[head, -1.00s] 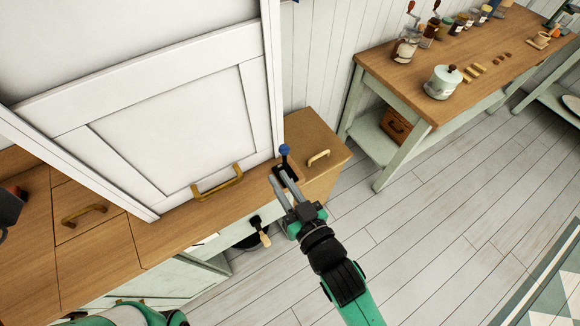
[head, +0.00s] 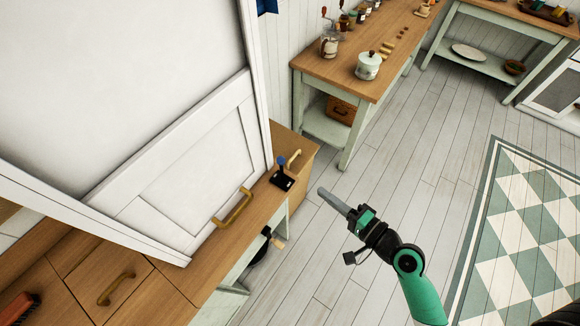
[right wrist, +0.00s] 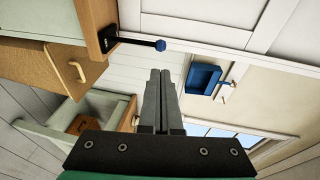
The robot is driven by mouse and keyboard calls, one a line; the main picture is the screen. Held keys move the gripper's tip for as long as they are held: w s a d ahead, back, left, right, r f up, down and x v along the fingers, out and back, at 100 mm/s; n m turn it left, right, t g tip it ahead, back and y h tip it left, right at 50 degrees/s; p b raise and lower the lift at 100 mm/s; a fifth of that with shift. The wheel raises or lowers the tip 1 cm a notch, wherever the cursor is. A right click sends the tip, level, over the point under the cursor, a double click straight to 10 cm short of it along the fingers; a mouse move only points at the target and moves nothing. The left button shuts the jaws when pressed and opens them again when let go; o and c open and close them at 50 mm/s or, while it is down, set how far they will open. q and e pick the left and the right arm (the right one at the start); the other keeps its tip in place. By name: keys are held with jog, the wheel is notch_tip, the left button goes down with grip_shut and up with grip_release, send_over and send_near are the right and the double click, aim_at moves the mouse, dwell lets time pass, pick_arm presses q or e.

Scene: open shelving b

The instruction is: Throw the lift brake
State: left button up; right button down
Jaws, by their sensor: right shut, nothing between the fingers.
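The lift brake appears to be the small lever with a blue knob (head: 281,161) on a black base (head: 283,181), at the right end of the wooden counter. The lever stands up from its base. My right gripper (head: 322,191) is shut and empty, to the right of the lever and apart from it, over the floor beside the counter. In the right wrist view its closed fingers (right wrist: 160,76) point forward, with the blue knob (right wrist: 160,45) beyond their tips and the black base (right wrist: 104,39) at upper left. My left gripper is out of view.
A white panelled door (head: 185,165) with a brass handle (head: 233,208) stands beside the lever, above the counter (head: 165,290). A side table (head: 330,75) holds jars. The floor at right is open.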

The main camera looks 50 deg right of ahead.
aim_at(284, 163)
jog(key=w, duration=0.4)
jog(key=w+f, duration=0.1)
jog(key=w, duration=0.3)
jog(key=w+f, duration=0.1)
jog(key=w, duration=0.3)
jog(key=shift+w+d+p, duration=0.25)
jog(key=shift+w+p, duration=0.05)
jog(key=shift+w, duration=0.1)
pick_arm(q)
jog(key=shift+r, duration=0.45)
